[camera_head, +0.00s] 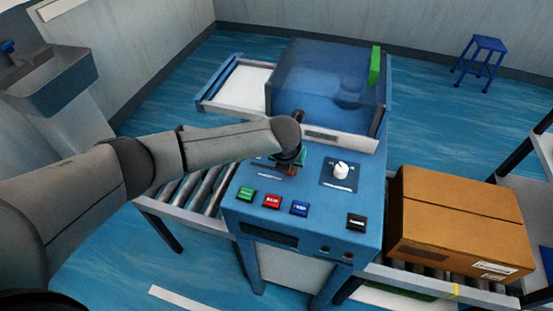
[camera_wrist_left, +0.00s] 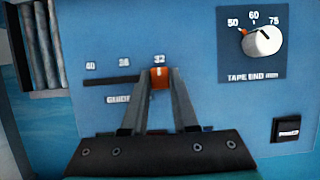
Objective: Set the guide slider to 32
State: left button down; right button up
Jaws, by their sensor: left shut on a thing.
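The guide slider knob (camera_wrist_left: 160,78) is a small orange block with a light mark, at the right end of its dark slot (camera_wrist_left: 112,79) in the left wrist view. It sits below the printed 32; a label that looks like 40 is at the slot's left end, and a middle label is hard to read. My left gripper (camera_wrist_left: 159,84) is shut on the knob, one finger on each side. In the head view my left gripper (camera_head: 291,160) hides most of the slider on the blue machine's panel (camera_head: 310,185). My right gripper is not in view.
A white knob (camera_head: 341,170) marked TAPE END sits right of the slider. Green, red, blue and black buttons (camera_head: 300,208) line the panel's front. A clear blue cover (camera_head: 325,80) rises behind. A cardboard box (camera_head: 455,220) stands on the right conveyor.

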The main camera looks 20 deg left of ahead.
pick_arm(q)
jog(key=shift+d, duration=0.3)
jog(key=c, duration=0.7)
grip_release()
jog(key=shift+d, duration=0.1)
jog(key=shift+s+r, duration=0.15)
jog(key=shift+r, duration=0.35)
jog(key=p+v, duration=0.1)
jog(key=v, duration=1.3)
jog(key=shift+s, duration=0.15)
